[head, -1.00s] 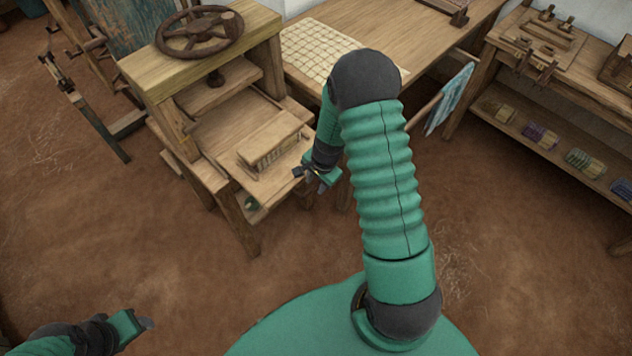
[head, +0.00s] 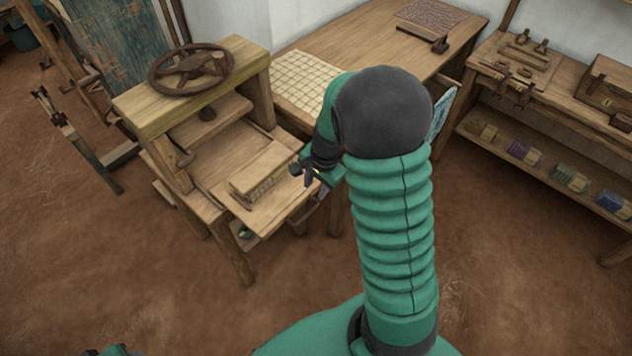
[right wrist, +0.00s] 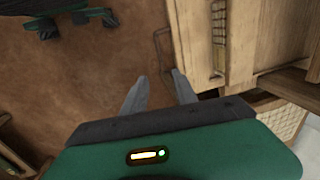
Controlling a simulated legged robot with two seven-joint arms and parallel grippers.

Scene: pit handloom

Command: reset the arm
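My right arm rises through the middle of the head view and bends down at its dark elbow. Its gripper (head: 304,174) is beside the front right corner of the wooden press (head: 190,107). In the right wrist view the two grey fingers (right wrist: 160,92) stand apart, with only floor visible between them. They hold nothing. Only a sliver of my left gripper (head: 116,351) shows at the bottom edge of the head view, and its fingers cannot be made out.
A slotted wooden block (head: 262,172) lies on the press bed, close to my right gripper. A table with a gridded sheet (head: 305,82) stands behind. A shelf bench (head: 545,133) with several coloured bundles is at right. Open floor lies at left front.

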